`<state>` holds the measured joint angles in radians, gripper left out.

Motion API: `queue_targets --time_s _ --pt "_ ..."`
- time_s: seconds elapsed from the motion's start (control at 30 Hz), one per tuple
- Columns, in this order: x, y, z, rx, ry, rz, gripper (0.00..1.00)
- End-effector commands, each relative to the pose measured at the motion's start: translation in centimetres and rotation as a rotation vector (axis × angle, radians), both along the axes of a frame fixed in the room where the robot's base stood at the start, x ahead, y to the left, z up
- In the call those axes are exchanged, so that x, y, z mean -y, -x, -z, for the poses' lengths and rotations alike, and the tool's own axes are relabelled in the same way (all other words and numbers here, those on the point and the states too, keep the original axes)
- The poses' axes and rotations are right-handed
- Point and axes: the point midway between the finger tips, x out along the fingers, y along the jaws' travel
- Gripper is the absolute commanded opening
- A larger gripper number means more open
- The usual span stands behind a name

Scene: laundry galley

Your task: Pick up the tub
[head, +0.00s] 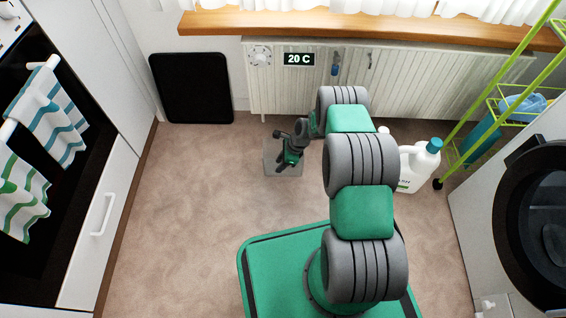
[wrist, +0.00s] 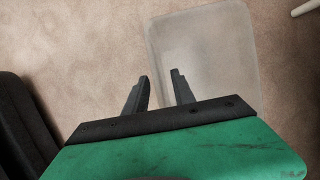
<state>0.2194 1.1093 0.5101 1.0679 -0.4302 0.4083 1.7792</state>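The tub (head: 268,160) is a small pale translucent box standing on the floor in front of the radiator. In the wrist view the tub (wrist: 215,50) fills the upper middle, with its left wall running down between my fingers. My gripper (wrist: 161,86) is open and empty. Its left finger shows outside the tub's left wall and its right finger shows over the tub's inside. In the head view my gripper (head: 286,163) is at the tub and covers part of it. I cannot tell whether the fingers touch the wall or how deep they reach.
A white bottle with a blue cap (head: 418,165) stands on the floor right of my arm. A green wheeled rack (head: 470,125) is beyond it. A black panel (head: 191,88) leans on the back wall beside the radiator (head: 415,85). The floor left of the tub is clear.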

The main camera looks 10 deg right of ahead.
Motion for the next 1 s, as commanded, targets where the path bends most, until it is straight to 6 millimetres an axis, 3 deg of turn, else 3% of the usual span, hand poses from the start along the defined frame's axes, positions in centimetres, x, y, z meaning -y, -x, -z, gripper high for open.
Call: queue_targets --time_s 1.0 --pt "0.02 -0.05 0.33 0.000 0.000 -0.001 0.31"
